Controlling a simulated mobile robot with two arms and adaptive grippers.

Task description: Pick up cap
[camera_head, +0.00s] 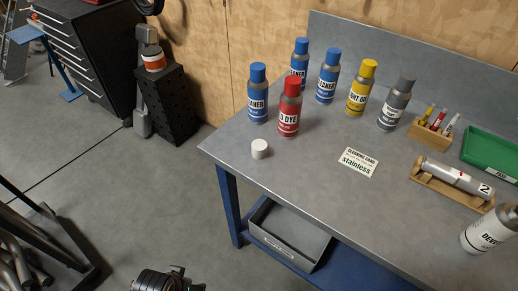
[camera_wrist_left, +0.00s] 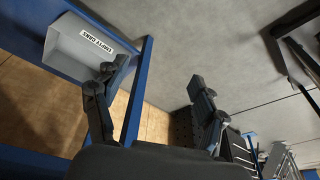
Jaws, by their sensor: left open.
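A small white cap (camera_head: 259,148) stands on the grey workbench (camera_head: 300,185), near its left corner and front edge. It is in front of the red dye bottle (camera_head: 289,108) and apart from it. The cap is not visible in the left wrist view. My left gripper (camera_wrist_left: 154,78) is open and empty, its two dark fingers spread wide over the floor beside the bench. In the head view only a dark part of my arm (camera_head: 168,280) shows at the bottom edge, below and left of the cap, clear of the bench. My right gripper is in neither view.
Blue-capped cleaner bottles (camera_head: 257,95), a yellow bottle (camera_head: 360,90) and a grey bottle (camera_head: 397,103) stand behind the cap. A cleaning card (camera_head: 358,161) lies to its right. A grey bin (camera_head: 285,238) sits on the lower shelf. The bench around the cap's front is clear.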

